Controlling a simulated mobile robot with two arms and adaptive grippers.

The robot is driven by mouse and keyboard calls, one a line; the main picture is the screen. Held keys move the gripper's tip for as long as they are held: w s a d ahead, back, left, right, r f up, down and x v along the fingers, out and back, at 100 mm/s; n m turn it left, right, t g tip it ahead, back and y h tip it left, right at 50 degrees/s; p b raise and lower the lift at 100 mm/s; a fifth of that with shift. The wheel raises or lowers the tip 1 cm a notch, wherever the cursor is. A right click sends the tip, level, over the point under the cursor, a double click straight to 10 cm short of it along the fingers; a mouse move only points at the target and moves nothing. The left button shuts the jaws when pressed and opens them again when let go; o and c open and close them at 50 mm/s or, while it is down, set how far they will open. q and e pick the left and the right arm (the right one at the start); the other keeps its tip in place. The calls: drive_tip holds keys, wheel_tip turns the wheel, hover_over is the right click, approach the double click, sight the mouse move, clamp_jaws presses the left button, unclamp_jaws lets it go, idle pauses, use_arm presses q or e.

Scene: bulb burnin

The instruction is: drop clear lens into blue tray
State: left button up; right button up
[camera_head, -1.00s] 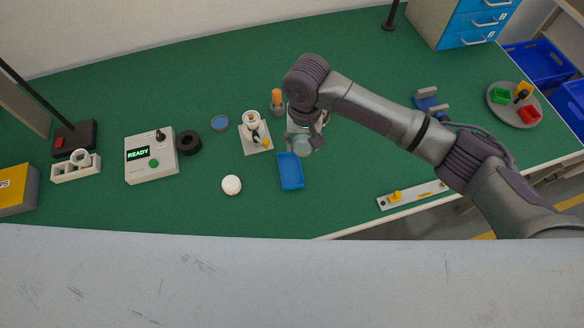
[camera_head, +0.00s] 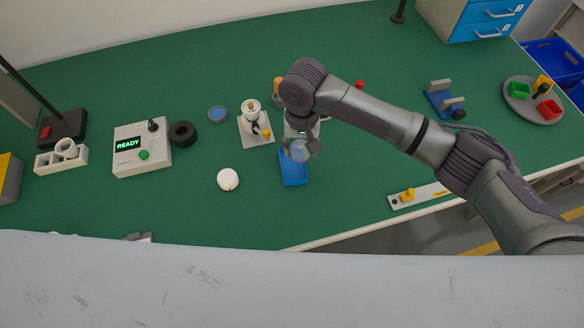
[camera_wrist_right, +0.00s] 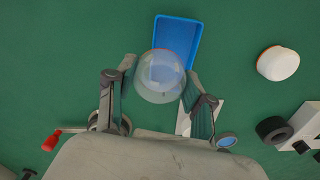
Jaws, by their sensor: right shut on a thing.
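The clear lens (camera_wrist_right: 160,78) is a transparent dome held between the fingertips of my right gripper (camera_wrist_right: 157,84) in the right wrist view. In the head view the lens (camera_head: 300,151) shows pale at the end of my right gripper (camera_head: 299,147). The blue tray (camera_head: 293,171) lies on the green table, and the lens overlaps its far end in this view. In the wrist view the tray (camera_wrist_right: 187,30) extends behind and beyond the lens. The lens appears above the tray; the exact height cannot be told. My left gripper is not in view.
A white round dome (camera_head: 228,179) sits left of the tray. A socket stand (camera_head: 256,128) is behind it to the left. The READY box (camera_head: 142,147) and a black ring (camera_head: 183,133) are further left. A rail with a yellow knob (camera_head: 419,194) lies at the right front edge.

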drive_tip(key=o, duration=0.8)
drive_tip(key=shift+o, duration=0.2)
wheel_tip(320, 180, up, 12)
idle(0.5)
